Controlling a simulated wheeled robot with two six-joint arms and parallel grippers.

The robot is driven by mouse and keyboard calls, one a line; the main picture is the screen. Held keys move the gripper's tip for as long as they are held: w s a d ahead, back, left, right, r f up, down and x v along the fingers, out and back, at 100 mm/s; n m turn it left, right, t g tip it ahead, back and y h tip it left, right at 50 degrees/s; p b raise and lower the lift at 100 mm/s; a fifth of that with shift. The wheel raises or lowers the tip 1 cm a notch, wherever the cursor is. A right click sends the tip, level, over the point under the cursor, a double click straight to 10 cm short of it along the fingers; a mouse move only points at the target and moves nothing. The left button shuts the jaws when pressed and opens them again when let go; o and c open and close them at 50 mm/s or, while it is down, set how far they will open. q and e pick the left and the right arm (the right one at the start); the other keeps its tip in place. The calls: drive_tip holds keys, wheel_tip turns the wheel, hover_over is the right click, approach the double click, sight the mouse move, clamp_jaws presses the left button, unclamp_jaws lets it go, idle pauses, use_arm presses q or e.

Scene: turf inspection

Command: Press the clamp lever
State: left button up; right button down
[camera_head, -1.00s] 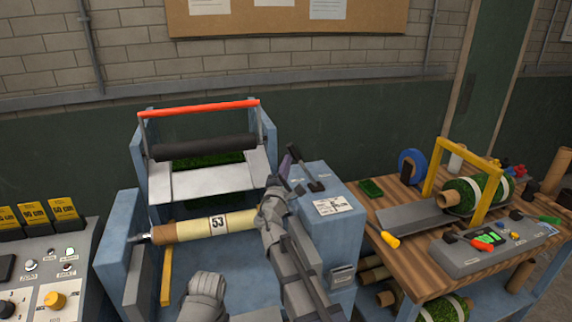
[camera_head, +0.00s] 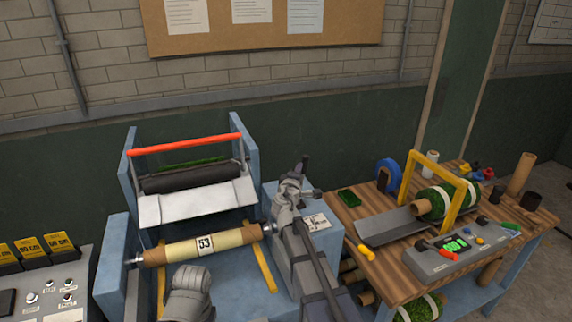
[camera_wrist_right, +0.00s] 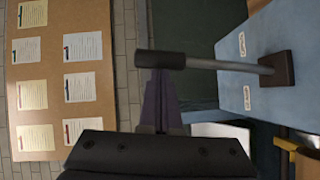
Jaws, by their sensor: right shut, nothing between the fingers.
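The clamp lever (camera_head: 305,166) stands about upright on the blue machine's right block, with a dark grip. In the right wrist view its dark grip (camera_wrist_right: 160,60) and grey rod run across the picture to a square dark base. My right gripper (camera_head: 299,177) is at the lever's left side in the head view and partly hides it. In the wrist view its purple fingers (camera_wrist_right: 158,97) are shut and empty, with their tips hidden at the grip; I cannot tell whether they touch. My left gripper is not in view.
A roll marked 53 (camera_head: 203,244) lies across the blue machine, below a red bar (camera_head: 187,143). A wooden bench (camera_head: 400,262) with a yellow frame (camera_head: 407,180) and control box stands right. A control panel (camera_head: 45,290) is at left.

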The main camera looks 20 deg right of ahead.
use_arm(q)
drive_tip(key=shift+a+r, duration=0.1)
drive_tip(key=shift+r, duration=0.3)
use_arm(e)
drive_tip(key=d+m, duration=0.1)
drive_tip(key=d, duration=0.5)
drive_tip(key=shift+d+f+g+y, duration=0.3)
drive_tip(key=shift+d+f, duration=0.1)
drive_tip(key=shift+f, duration=0.05)
drive_tip(key=shift+d, duration=0.15)
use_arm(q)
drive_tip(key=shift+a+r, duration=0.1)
use_arm(e)
drive_tip(key=shift+r, duration=0.1)
